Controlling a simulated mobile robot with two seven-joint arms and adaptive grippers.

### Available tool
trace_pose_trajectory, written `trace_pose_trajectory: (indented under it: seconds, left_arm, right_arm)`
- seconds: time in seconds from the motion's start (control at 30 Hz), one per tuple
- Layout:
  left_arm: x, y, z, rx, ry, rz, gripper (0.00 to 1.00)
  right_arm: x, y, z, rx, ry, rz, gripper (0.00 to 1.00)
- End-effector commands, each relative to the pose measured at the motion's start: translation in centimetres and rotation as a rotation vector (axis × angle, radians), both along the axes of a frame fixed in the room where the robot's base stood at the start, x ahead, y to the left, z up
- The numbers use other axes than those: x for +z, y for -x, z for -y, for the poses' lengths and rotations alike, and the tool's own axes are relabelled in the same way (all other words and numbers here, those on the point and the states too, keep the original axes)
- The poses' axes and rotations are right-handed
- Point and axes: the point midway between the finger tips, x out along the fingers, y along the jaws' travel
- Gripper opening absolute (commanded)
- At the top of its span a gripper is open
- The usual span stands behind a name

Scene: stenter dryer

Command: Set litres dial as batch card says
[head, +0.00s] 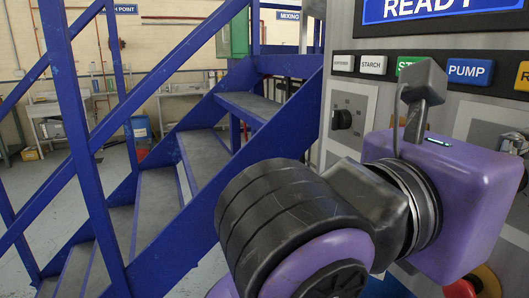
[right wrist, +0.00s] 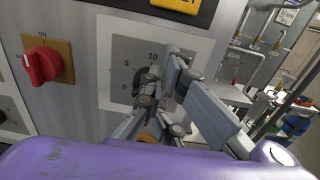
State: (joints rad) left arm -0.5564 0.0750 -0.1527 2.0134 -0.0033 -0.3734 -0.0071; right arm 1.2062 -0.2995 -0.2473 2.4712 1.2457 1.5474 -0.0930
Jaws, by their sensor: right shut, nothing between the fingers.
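The dial (right wrist: 140,75) in the right wrist view is a dark knob on a white plate with scale numbers including 0, 5 and 10. My right gripper (right wrist: 163,88) is shut in front of this plate, with its fingers covering part of the knob and scale. I cannot read the pointer, nor tell whether the fingers touch the knob. In the head view my right arm covers the panel's middle and hides its gripper. Another black dial (head: 343,119) shows on a pale plate to the left of the arm. My left gripper is out of view.
A red switch (right wrist: 42,66) stands out left of the dial, and a yellow button (right wrist: 178,4) sits above it. In the head view a PUMP button (head: 470,71) is in the row under the READY display (head: 430,8). Blue-railed stairs (head: 195,150) stand left of the panel.

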Motion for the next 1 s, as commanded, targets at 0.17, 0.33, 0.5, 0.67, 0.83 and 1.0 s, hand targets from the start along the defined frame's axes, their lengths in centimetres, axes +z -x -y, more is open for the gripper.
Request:
trace_pose_trajectory:
  seconds: [0.17, 0.33, 0.5, 0.67, 0.83, 1.0]
  left_arm:
    - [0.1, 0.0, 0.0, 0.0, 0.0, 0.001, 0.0]
    - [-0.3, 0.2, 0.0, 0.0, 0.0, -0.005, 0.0]
    - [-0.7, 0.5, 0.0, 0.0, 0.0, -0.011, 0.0]
    - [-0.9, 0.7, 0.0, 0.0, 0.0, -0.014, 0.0]
    - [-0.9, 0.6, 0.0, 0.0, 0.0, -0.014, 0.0]
    - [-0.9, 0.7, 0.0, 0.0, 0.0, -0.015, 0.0]
  right_arm:
    - [0.2, 0.2, -0.5, 0.001, 0.002, 0.0, 0.0]
    - [0.2, 0.9, -2.3, 0.003, 0.002, -0.001, 0.0]
    - [0.1, 1.6, -4.2, 0.003, 0.003, -0.002, 0.0]
    - [0.2, 2.2, -5.4, 0.001, 0.001, -0.001, 0.0]
    - [0.3, 2.4, -5.6, 0.0, 0.002, 0.001, 0.0]
    - [0.3, 2.4, -5.6, 0.0, 0.002, 0.001, 0.0]
